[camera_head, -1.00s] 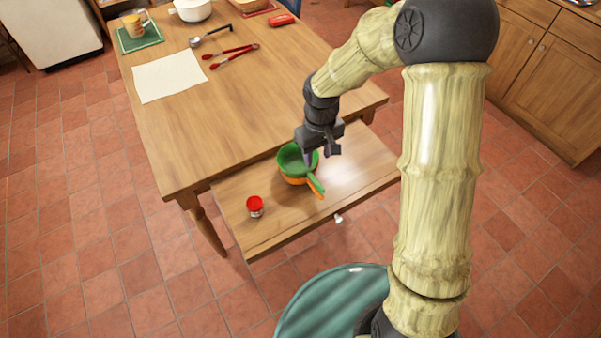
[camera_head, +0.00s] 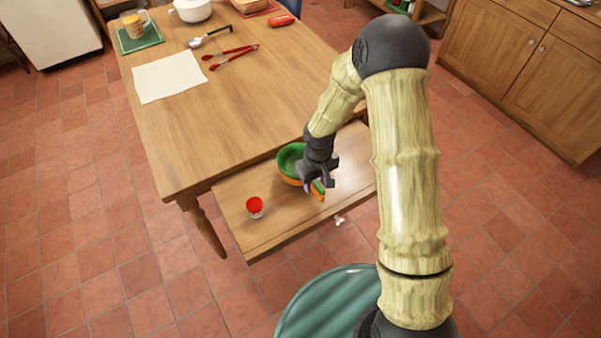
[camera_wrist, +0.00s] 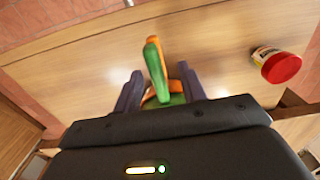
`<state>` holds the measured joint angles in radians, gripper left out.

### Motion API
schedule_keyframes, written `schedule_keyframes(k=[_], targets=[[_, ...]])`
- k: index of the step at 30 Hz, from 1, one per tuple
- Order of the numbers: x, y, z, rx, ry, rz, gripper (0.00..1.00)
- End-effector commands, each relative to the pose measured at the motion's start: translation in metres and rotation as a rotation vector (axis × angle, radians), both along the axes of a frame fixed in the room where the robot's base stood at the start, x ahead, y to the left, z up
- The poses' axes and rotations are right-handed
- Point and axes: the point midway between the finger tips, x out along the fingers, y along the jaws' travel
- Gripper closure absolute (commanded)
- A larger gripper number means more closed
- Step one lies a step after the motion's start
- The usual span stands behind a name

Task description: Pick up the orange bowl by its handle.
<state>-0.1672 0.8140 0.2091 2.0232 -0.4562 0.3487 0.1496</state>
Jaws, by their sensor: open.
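The orange bowl (camera_head: 284,179) sits on the pulled-out board at the front of the table, with a green bowl (camera_head: 289,158) nested inside it. Their handles point toward the front right; the orange handle (camera_head: 319,194) lies beside and under the green one. In the wrist view the green handle (camera_wrist: 155,68) shows on top, with the orange handle (camera_wrist: 152,41) just behind it. My gripper (camera_head: 322,184) is open over the handle side of the bowls. In the wrist view its fingers (camera_wrist: 157,85) stand apart on either side of the handles. My gripper partly hides the bowls.
A small red-lidded jar (camera_head: 255,207) stands on the board left of the bowls; it also shows in the wrist view (camera_wrist: 277,64). The table (camera_head: 215,125) rises behind, with red tongs (camera_head: 230,57) and a white sheet (camera_head: 168,77).

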Motion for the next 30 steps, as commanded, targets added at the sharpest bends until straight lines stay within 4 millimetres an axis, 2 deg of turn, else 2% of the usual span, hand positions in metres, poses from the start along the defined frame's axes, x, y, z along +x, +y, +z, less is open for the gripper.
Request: schedule_keyframes(k=[10,21,30], targets=[[0.000,0.000,-0.006,-0.001,0.001,0.002,0.59],[-0.001,-0.002,-0.050,-0.001,0.001,0.002,0.59],[0.000,-0.002,-0.051,0.000,0.000,0.001,0.59]])
